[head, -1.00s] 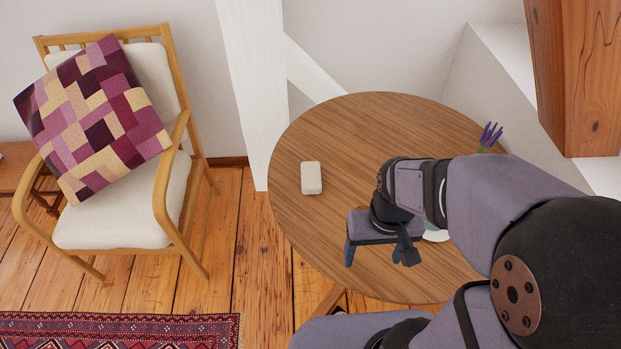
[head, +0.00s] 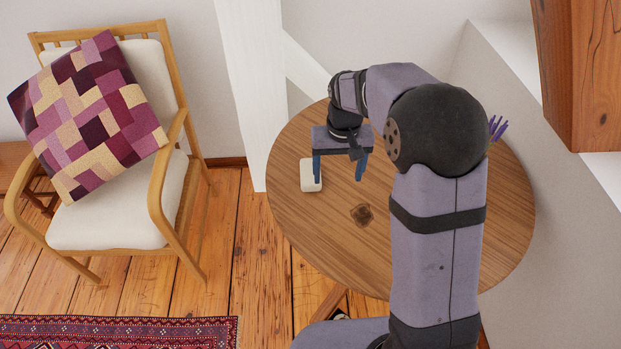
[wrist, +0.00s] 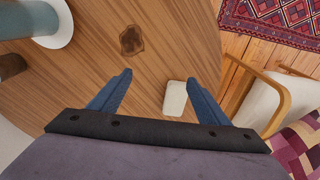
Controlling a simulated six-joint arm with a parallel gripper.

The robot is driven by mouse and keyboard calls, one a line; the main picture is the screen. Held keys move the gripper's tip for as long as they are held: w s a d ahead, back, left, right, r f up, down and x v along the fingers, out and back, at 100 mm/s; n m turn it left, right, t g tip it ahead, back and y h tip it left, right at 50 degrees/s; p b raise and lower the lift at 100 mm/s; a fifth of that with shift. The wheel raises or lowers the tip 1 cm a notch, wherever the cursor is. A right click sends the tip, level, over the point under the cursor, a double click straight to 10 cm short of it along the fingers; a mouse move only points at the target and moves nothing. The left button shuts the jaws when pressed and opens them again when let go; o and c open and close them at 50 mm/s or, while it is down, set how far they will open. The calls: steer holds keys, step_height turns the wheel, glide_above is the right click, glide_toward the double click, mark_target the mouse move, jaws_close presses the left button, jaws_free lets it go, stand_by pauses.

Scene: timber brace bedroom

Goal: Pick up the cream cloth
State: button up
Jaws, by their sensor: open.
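The cream cloth (head: 307,174) is a small, thick rounded rectangle lying flat on the left part of the round wooden table (head: 290,220). In the wrist view the cloth (wrist: 175,99) shows between the two blue fingers, close to the right one and nearer the gripper body than the fingertips. My gripper (head: 339,179) is open and empty, pointing down over the table. In the head view its left finger covers part of the cloth. The wrist view also shows my gripper (wrist: 162,77) with its fingers well apart. I cannot tell its exact height above the cloth.
A dark brown patch (head: 362,215) marks the tabletop. In the wrist view a white saucer (wrist: 58,38) and a grey-green object (wrist: 10,66) are at the left. Purple flowers (head: 497,128) stand at the far right. A chair (head: 120,215) with a patchwork cushion is left.

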steer(key=b, duration=0.2)
glide_above(310, 170)
steer(key=shift+t, duration=0.3)
steer(key=f, duration=0.5)
steer(key=shift+s+d+f, duration=0.25)
steer(key=shift+s+f, duration=0.1)
steer(key=shift+s, duration=0.05)
steer(key=shift+w+a+f+p, duration=0.15)
steer(key=shift+f+p, duration=0.45)
steer(key=shift+f, duration=1.2)
steer(key=shift+w+a+f+p, duration=0.15)
steer(key=shift+f+p, duration=0.4)
steer(key=shift+f, duration=1.25)
steer(key=shift+d, duration=0.1)
steer(key=c, duration=1.2)
